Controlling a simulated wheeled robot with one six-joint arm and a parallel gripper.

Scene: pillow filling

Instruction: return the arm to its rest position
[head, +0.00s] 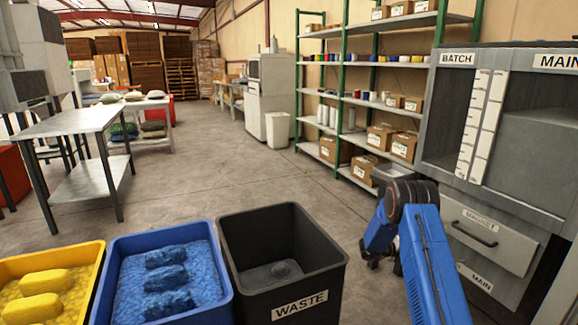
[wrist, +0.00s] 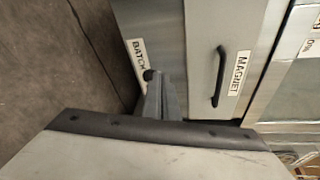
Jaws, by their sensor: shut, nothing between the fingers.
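My blue arm (head: 432,262) rises at the lower right of the head view, bent at a dark joint, in front of the grey cabinet (head: 505,205). My gripper (head: 376,258) hangs low and is partly hidden behind the arm. It is to the right of the black waste bin and left of the magnet drawer (head: 490,242). In the wrist view my gripper (wrist: 162,92) is shut and empty, pointing past the labelled drawer (wrist: 222,60). No object shows in its fingers.
The waste bin (head: 229,245), a blue tub (head: 106,299) and a yellow tub (head: 92,268) line the front. A green-framed shelf (head: 384,104) and a steel table (head: 70,122) stand behind. The concrete floor (head: 215,175) between them is open. The cabinet is close on the right.

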